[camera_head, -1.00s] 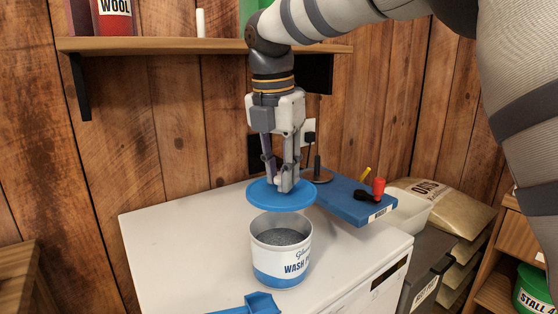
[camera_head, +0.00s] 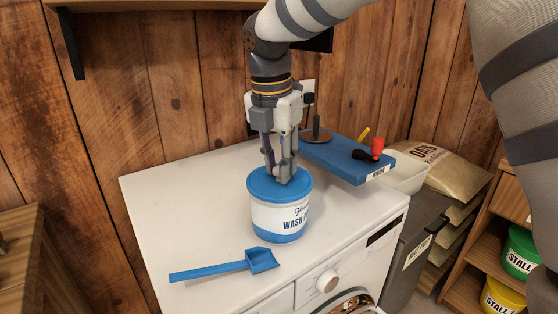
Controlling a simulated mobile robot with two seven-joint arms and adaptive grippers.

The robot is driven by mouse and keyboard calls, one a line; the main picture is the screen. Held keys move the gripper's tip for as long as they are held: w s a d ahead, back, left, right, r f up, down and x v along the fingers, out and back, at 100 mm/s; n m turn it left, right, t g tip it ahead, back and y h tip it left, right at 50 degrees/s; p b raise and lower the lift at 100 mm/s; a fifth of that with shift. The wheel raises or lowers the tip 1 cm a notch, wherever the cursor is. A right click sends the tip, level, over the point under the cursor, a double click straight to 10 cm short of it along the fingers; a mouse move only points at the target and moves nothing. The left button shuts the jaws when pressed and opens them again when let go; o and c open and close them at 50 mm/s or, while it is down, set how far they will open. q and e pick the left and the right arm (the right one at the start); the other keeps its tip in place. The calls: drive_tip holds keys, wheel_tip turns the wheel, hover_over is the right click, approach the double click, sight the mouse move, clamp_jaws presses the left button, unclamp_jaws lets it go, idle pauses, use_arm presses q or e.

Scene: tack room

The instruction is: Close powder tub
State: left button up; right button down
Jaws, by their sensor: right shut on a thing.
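The white and blue powder tub (camera_head: 278,216) stands upright on the white washing machine top. Its round blue lid (camera_head: 265,186) sits over the tub's mouth and covers it; whether it is pressed fully down I cannot tell. My right gripper (camera_head: 284,176) points down from above and is shut on the lid's top near its middle. The tub's inside is hidden by the lid. My left gripper is not in view.
A blue scoop (camera_head: 225,268) lies in front of the tub on the washing machine (camera_head: 165,205). A blue board (camera_head: 345,160) with small tools and a dark stand (camera_head: 316,133) is behind right. A white bin (camera_head: 407,178) and an oats sack (camera_head: 450,168) are farther right. The top's left side is clear.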

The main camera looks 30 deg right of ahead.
drive_tip(key=shift+f, duration=0.4)
idle(0.5)
drive_tip(key=c, duration=1.3)
unclamp_jaws()
drive_tip(key=r, duration=0.4)
drive_tip(key=a+r, duration=0.1)
drive_tip(key=r, duration=0.3)
drive_tip(key=s+r, duration=0.1)
drive_tip(key=r, duration=0.2)
drive_tip(key=shift+a+r, duration=0.3)
drive_tip(key=shift+r, duration=0.1)
drive_tip(key=shift+r, duration=3)
